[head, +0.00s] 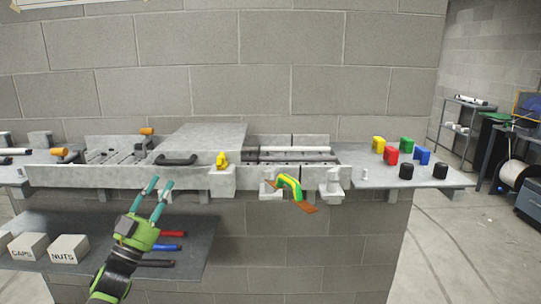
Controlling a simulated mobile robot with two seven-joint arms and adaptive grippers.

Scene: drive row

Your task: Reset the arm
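My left gripper (158,187) shows in the head view in front of the grey bench, left of the middle. It is green and black with two teal fingers pointing up. The fingers are spread apart with nothing between them, just below the bench's front rail (120,178). My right gripper is not in view. A green and yellow curved handle (291,187) with an orange-brown piece at its foot sits at the bench front, between two grey brackets.
A yellow knob (222,160) and a black handle (176,160) are on the bench. Coloured blocks (391,156) and black cylinders (440,171) stand on the right shelf. A lower shelf (195,225) holds boxes and coloured-handled tools. Open floor lies at right.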

